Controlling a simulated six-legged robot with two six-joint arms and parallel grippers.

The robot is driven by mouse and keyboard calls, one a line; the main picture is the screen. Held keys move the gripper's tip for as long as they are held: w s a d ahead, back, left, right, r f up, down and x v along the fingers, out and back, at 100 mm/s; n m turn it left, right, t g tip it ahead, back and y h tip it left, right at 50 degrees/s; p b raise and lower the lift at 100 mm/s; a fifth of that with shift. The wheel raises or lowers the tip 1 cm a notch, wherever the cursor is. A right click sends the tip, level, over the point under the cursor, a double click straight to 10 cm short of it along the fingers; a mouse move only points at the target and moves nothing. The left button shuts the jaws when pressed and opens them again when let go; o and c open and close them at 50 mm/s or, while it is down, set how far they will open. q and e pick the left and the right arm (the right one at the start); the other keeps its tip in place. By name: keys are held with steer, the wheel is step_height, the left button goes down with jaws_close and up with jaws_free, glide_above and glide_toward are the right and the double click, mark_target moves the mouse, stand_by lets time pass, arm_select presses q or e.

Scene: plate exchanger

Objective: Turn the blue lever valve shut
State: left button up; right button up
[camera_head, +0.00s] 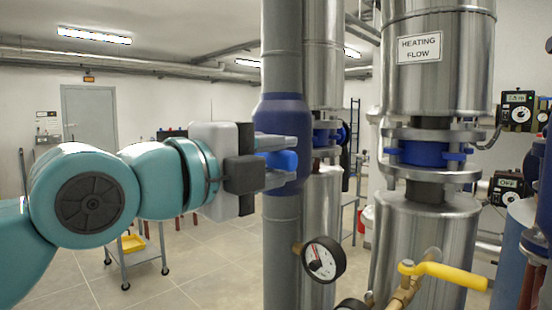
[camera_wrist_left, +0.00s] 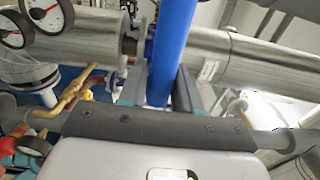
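The blue lever (camera_head: 284,160) sits in front of the blue valve body (camera_head: 281,115) on the grey vertical pipe. My left gripper (camera_head: 285,160) reaches in from the left, with one finger above the lever and one below it. In the left wrist view, the blue lever (camera_wrist_left: 172,45) runs as a long bar between the two fingers of my left gripper (camera_wrist_left: 160,88). The fingers lie close along both sides, but I cannot tell if both touch it. My right gripper is in neither view.
A pressure gauge (camera_head: 323,259) and a yellow-handled valve (camera_head: 450,275) stand low to the right. A large steel pipe (camera_head: 437,80) labelled "HEATING FLOW" stands at the right. A small trolley (camera_head: 140,262) with a yellow tray is behind my left arm.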

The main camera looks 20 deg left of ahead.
arm_select(q)
steer(key=shift+o, duration=1.3)
steer(key=shift+d+f, duration=0.1)
steer(key=shift+f, duration=0.15)
steer(key=shift+r, duration=0.1)
steer(key=shift+s+r, duration=0.1)
steer(key=v, duration=1.6)
